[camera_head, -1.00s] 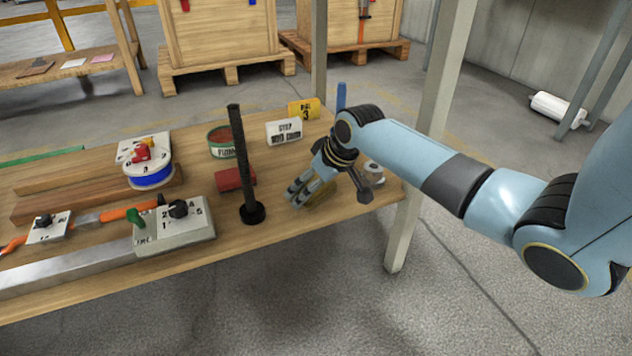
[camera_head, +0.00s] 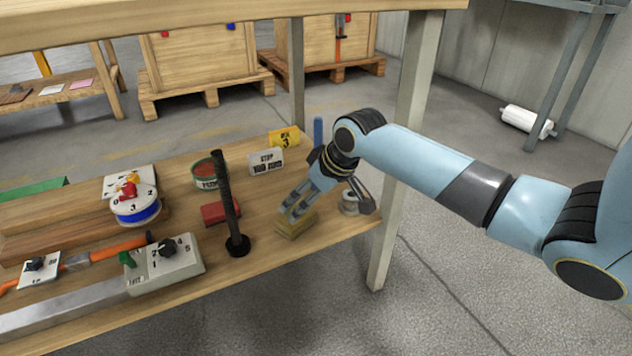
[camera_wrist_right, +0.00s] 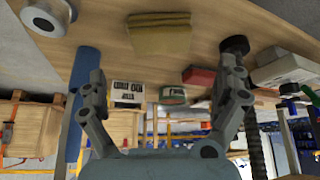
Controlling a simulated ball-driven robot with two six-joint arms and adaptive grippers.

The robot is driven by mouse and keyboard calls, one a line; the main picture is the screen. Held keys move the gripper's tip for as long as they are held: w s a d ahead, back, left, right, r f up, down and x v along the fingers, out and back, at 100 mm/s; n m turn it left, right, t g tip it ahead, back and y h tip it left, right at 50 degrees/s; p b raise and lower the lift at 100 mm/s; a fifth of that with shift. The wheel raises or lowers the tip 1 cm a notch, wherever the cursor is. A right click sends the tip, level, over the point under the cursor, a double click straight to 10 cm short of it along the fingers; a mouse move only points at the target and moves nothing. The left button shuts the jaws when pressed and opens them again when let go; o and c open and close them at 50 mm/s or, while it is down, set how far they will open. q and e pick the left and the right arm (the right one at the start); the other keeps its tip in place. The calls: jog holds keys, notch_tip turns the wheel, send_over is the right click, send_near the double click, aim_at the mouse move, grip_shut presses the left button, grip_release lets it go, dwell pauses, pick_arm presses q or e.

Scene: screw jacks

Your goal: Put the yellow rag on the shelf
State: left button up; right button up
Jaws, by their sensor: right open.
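The folded yellow rag (camera_head: 296,226) lies on the lower wooden board near its right end. It also shows flat on the board in the right wrist view (camera_wrist_right: 160,38). My right gripper (camera_head: 328,208) is above the board by the rag, fingers spread. In the wrist view its open fingers (camera_wrist_right: 163,72) have only empty space between them, and the rag lies beyond their tips. A finger overlaps part of the rag in the head view. A wooden shelf board (camera_head: 200,22) crosses the top of the head view; its upper surface is hardly visible. My left gripper is out of view.
A black upright screw (camera_head: 228,195) and a red block (camera_head: 221,213) stand left of the rag. A grey post (camera_head: 405,140) stands at the right edge.

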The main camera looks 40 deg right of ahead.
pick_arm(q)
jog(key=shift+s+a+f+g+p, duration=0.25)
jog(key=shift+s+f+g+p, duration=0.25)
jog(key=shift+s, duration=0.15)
pick_arm(e)
jog(key=s+a+r+g, duration=0.1)
jog(key=s+a, duration=0.2)
jog(key=s, duration=0.7)
jog(key=s+a+r+g, duration=0.1)
jog(key=s+a, duration=0.2)
jog(key=s, duration=0.7)
jog(key=s+a+r+g+h, duration=0.1)
jog(key=s+a, duration=0.3)
jog(key=s, duration=0.6)
jog(key=shift+s+m, duration=0.25)
jog(key=shift+m, duration=0.15)
jog(key=shift+a, duration=0.1)
